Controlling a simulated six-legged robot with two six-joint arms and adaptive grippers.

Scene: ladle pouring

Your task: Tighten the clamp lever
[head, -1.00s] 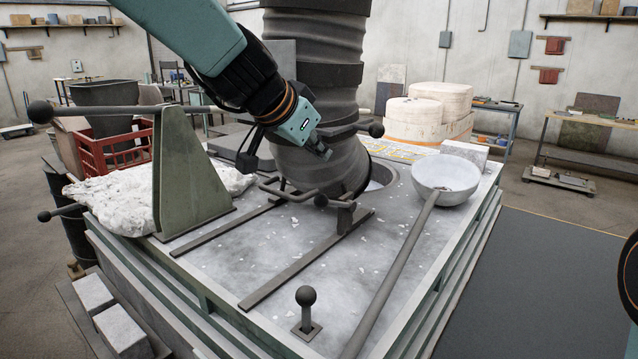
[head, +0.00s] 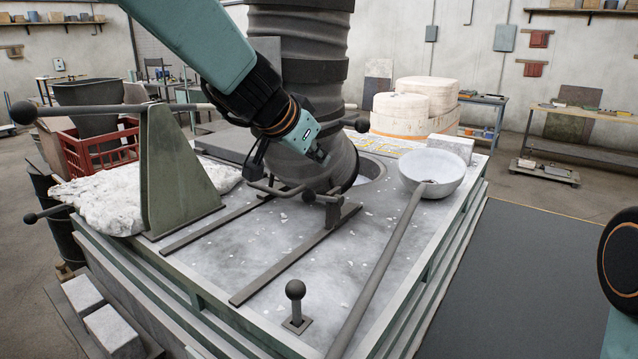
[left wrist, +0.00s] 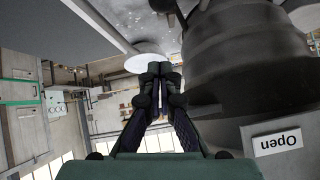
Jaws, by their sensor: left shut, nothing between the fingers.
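A dark bar with a ball end (head: 308,195), which looks like the clamp lever, lies low at the front foot of the dark ribbed column (head: 298,98) in the head view. My left gripper (head: 322,157) is shut and empty. It points down and right in front of the column, a little above the bar. I cannot tell whether it touches the column. In the left wrist view its closed fingers (left wrist: 155,78) are together beside the ribbed column (left wrist: 240,60); the lever is not clear there. My right gripper is out of view; only part of my right arm shows at the right edge.
A long-handled ladle (head: 432,172) rests on the grey worktop (head: 275,225). A short ball-topped lever (head: 295,290) stands near the front edge. A green upright bracket (head: 175,170) with ball-ended bars is at left.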

